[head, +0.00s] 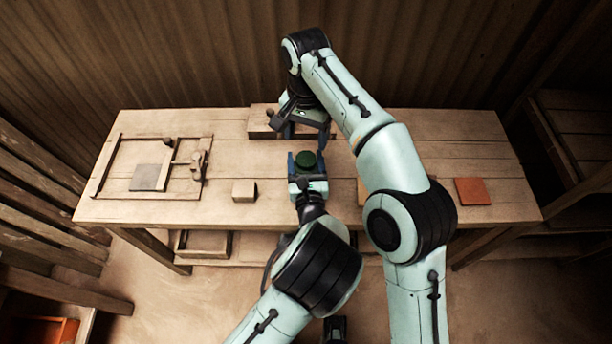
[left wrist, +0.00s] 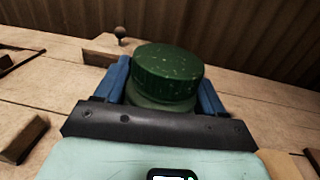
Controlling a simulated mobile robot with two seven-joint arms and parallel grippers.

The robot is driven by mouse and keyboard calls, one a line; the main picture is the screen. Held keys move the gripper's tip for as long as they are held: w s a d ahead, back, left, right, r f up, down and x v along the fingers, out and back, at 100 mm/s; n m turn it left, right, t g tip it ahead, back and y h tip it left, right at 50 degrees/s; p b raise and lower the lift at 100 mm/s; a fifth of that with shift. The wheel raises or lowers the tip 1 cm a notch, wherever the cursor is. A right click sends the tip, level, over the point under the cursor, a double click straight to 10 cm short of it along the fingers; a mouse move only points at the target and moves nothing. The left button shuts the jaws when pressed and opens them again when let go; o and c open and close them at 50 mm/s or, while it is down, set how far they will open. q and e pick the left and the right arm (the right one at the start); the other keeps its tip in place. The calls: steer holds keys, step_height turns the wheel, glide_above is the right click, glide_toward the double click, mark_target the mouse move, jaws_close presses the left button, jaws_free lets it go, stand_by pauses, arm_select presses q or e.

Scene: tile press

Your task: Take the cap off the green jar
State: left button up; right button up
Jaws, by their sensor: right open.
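The green jar with its dark green ribbed cap (head: 306,159) is near the middle of the table, and the cap (left wrist: 168,72) is on the jar in the left wrist view. My left gripper (head: 306,165) has its blue fingers on both sides of the jar body below the cap and is shut on it. The jar looks upright; its base is hidden, so I cannot tell whether it touches the table. My right gripper (head: 305,132) is open and empty, just behind and above the cap, with its fingers spread. It is not seen in the left wrist view.
On the wooden table (head: 430,125), a framed press with a grey tile (head: 145,177) is at left. A wooden block (head: 244,190) lies left of the jar, an orange tile (head: 473,191) far right. A wooden box with a knob (head: 263,122) stands behind.

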mark_target(306, 159)
arm_select(q)
jaws_close()
arm_select(e)
steer(key=shift+c, duration=1)
steer(key=m, duration=0.5)
steer(key=shift+m, duration=0.3)
steer(key=m, duration=1.6)
steer(key=shift+m, duration=0.3)
steer(key=shift+f, duration=4)
steer(key=c, duration=0.9)
steer(key=o, duration=1.2)
steer(key=shift+c, duration=0.2)
